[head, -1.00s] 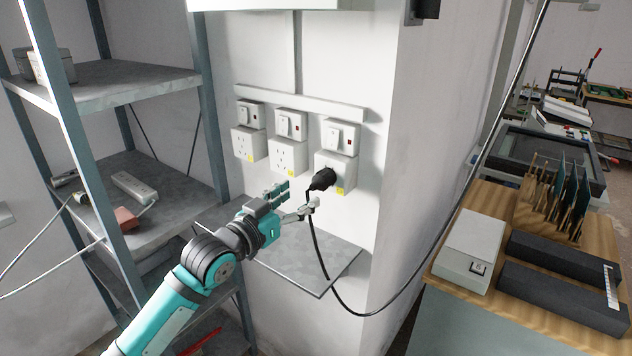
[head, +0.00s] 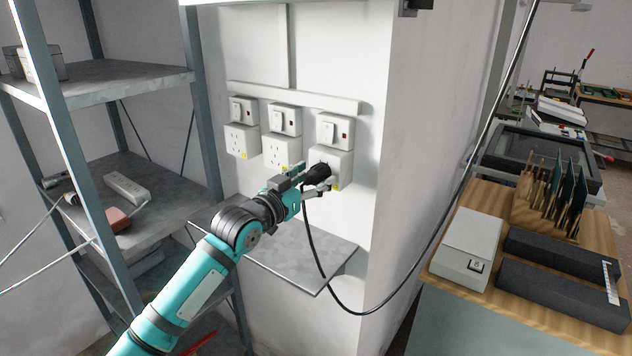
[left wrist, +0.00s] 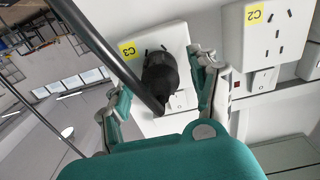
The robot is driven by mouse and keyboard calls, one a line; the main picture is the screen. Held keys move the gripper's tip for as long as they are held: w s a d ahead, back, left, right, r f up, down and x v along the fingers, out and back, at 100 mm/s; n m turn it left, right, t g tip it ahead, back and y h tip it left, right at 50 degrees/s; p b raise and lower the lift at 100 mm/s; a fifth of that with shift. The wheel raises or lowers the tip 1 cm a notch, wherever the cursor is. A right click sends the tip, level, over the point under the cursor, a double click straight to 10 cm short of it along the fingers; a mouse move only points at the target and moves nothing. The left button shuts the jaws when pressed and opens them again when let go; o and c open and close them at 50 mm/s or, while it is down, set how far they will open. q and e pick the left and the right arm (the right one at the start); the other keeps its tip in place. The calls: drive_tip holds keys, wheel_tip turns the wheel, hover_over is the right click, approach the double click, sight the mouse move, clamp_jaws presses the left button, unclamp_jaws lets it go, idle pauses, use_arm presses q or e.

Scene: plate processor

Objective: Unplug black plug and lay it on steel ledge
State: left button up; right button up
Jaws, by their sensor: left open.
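The black plug (head: 316,174) sits in the rightmost wall socket (head: 341,163), and its black cable hangs down and loops to the right. In the left wrist view the plug (left wrist: 160,74) is at the socket marked C3 (left wrist: 150,42). My left gripper (head: 318,180) is open, with one finger on each side of the plug; in the left wrist view its fingers (left wrist: 163,88) stand apart from the plug's sides. The steel ledge (head: 300,262) is a bare grey plate below the sockets. My right gripper is not in view.
Two more sockets (head: 242,141) are to the left, with switches above. A grey metal shelf (head: 150,190) with a power strip (head: 126,187) stands at left. A wooden bench (head: 450,272) with a white box (head: 469,250) is at right.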

sight(307, 182)
use_arm(q)
drive_tip(key=shift+x, duration=0.8)
drive_tip(key=shift+p, duration=0.3)
idle(0.6)
clamp_jaws()
idle(0.5)
drive_tip(key=shift+s+a, duration=0.1)
drive_tip(key=shift+s+a, duration=0.1)
drive_tip(key=shift+s, duration=0.05)
drive_tip(key=shift+s+a+r+p, duration=0.15)
drive_tip(key=shift+s+a+p, duration=0.15)
drive_tip(key=shift+s+p, duration=0.15)
drive_tip(key=shift+p+v, duration=1.3)
drive_tip(key=shift+v, duration=0.95)
